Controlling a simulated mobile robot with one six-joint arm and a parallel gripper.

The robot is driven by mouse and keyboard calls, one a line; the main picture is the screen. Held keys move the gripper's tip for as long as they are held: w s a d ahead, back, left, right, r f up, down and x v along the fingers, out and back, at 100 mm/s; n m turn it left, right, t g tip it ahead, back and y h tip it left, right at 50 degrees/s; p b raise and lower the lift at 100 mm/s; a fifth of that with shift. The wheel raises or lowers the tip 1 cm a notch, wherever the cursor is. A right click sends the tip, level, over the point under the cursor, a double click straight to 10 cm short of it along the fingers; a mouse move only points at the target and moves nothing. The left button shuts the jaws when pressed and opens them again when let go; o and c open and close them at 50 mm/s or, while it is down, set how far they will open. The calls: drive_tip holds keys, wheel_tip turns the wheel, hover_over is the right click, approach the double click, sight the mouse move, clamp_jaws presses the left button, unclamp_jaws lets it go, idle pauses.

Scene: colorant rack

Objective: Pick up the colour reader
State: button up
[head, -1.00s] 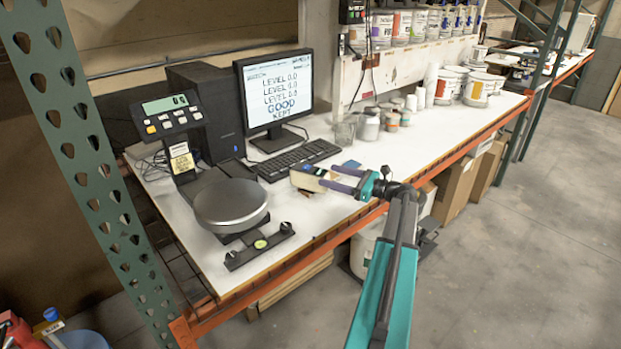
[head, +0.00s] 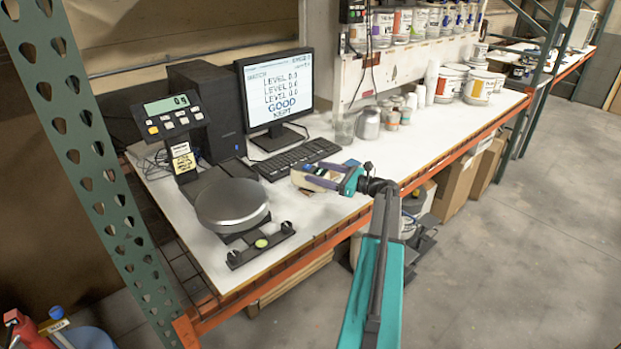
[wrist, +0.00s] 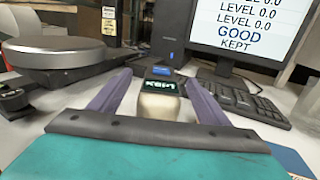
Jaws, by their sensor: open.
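In the head view the reader (head: 300,179) is on the white bench in front of the keyboard, partly hidden by my gripper (head: 307,174). The gripper is open and its fingers reach along both sides of the reader.
A scale with a round grey pan (head: 232,203) stands to the left, with a dark bar (head: 262,246) in front of it. The keyboard (head: 297,158) and monitor (head: 275,92) are behind. A metal can (head: 369,124) and small jars are farther right.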

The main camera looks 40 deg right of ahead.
sight(311, 169)
drive_tip(key=shift+p+x, duration=0.95)
drive_tip(key=shift+x, duration=1.1)
drive_tip(key=shift+d, duration=0.1)
clamp_jaws()
drive_tip(key=shift+r, duration=0.15)
drive_tip(key=shift+r+b, duration=1)
drive_tip(key=shift+r, duration=0.45)
drive_tip(key=a+r+b+v, duration=0.1)
drive_tip(key=b+v, duration=0.1)
drive_tip(key=v, duration=0.5)
drive_tip(key=s+a+r+b+v, duration=0.1)
drive_tip(key=a+b+v, duration=0.1)
drive_tip(key=v, duration=0.6)
drive_tip(key=shift+s+b, duration=0.3)
drive_tip(key=shift+b, duration=0.05)
